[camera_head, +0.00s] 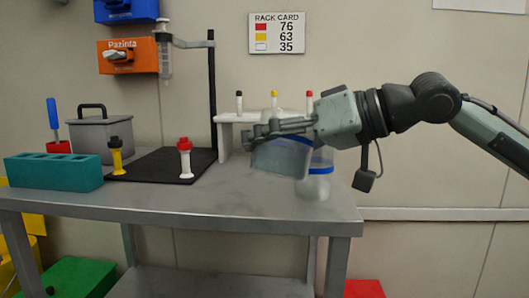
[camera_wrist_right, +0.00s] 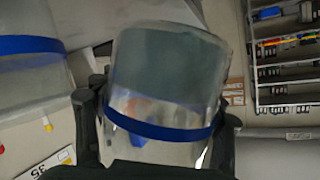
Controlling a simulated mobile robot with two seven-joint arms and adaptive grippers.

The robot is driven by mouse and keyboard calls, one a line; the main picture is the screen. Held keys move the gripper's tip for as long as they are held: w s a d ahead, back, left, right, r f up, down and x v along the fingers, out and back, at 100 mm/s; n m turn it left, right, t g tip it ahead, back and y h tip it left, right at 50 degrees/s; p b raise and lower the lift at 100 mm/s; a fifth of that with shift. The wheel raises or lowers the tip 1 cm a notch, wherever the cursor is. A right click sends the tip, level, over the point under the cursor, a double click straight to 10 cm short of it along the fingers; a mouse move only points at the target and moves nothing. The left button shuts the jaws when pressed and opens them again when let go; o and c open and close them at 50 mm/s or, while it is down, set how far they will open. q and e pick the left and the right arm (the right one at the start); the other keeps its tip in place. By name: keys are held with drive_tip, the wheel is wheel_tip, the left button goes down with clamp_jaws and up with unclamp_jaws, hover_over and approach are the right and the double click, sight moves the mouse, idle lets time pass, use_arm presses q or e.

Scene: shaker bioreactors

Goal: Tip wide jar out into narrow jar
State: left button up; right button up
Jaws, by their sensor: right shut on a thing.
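My right gripper (camera_head: 268,130) comes in from the right and is shut on a clear wide jar (camera_head: 280,158). The held jar is tilted over, in the air above the right end of the table. In the right wrist view the wide jar (camera_wrist_right: 165,75) with its blue band sits between the fingers. The clear narrow jar (camera_head: 316,186), also with a blue band, is on the right end of the table, partly behind the held jar. It also shows at the left of the right wrist view (camera_wrist_right: 28,85). My left gripper is out of view.
A white rack (camera_head: 226,132) with several capped tubes stands behind the jars. A black stand base (camera_head: 160,166), a teal block (camera_head: 53,172) and a grey lidded box (camera_head: 98,132) are to the left. The table's (camera_head: 230,207) front middle is clear.

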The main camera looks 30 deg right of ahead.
sight(274, 110)
drive_tip(key=shift+r+m+y, duration=0.4)
drive_tip(key=shift+r+m, duration=0.05)
drive_tip(key=shift+m, duration=0.05)
drive_tip(key=shift+d+r, duration=0.1)
drive_tip(key=shift+r, duration=0.05)
drive_tip(key=shift+w+d+r+m+y, duration=0.15)
drive_tip(key=shift+d+r+m+y, duration=0.1)
drive_tip(key=shift+r, duration=0.15)
drive_tip(key=shift+w+d+r+m+y, duration=0.15)
drive_tip(key=shift+r+m, duration=0.1)
drive_tip(key=shift+r, duration=0.15)
drive_tip(key=shift+w+d+r+m, duration=0.2)
drive_tip(key=shift+d+r+m, duration=0.2)
drive_tip(key=shift+r, duration=0.25)
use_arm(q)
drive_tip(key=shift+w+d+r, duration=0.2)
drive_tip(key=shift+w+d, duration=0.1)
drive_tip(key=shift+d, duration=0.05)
use_arm(e)
drive_tip(key=shift+r+y, duration=0.15)
drive_tip(key=shift+y, duration=0.15)
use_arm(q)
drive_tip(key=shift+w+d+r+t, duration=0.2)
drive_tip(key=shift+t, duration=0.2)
use_arm(e)
drive_tip(key=shift+m, duration=0.3)
